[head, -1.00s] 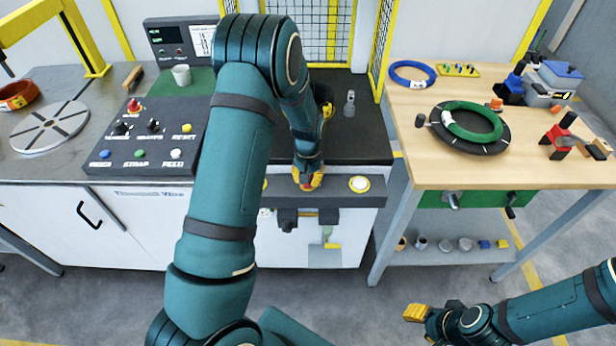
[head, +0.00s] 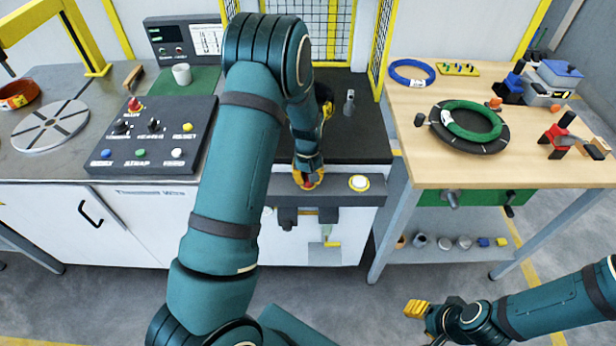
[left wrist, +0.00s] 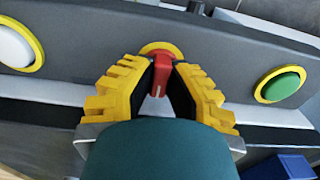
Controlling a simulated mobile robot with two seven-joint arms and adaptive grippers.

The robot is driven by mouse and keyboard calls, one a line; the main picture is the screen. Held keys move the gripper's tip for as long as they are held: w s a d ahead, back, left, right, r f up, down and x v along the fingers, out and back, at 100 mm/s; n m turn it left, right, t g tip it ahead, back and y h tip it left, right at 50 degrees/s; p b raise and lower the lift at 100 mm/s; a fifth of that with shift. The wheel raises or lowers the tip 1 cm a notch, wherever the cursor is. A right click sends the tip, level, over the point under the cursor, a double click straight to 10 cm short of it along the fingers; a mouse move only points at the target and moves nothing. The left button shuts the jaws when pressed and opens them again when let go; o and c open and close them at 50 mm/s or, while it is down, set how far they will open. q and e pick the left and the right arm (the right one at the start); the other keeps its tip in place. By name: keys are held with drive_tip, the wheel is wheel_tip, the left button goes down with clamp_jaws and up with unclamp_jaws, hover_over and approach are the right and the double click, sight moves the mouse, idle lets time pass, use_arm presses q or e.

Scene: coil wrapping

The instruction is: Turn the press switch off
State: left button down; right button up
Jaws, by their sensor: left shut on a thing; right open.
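The press switch is a red knob (left wrist: 160,72) in a yellow ring on the grey front bar (head: 335,200) of the press station. In the left wrist view it sits between a white button (left wrist: 14,47) and a green button (left wrist: 283,84). My left gripper (head: 309,178) reaches down to the bar and is shut on the red knob, one yellow finger on each side. In the head view the fingers hide most of the knob, and my arm covers the green button. My right gripper (head: 415,309) is open and empty over the floor at lower right.
A control panel (head: 150,140) with several buttons stands left of my left arm. A white button (head: 359,183) is right of the knob on the bar. A wooden table (head: 450,172) with coils is at right. Yellow guard posts (head: 383,50) rise behind the station.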

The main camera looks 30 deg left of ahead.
use_arm(q)
drive_tip(key=c, duration=1)
unclamp_jaws()
drive_tip(key=shift+f, duration=0.1)
drive_tip(key=shift+o, duration=0.2)
wheel_tip(320, 180, up, 12)
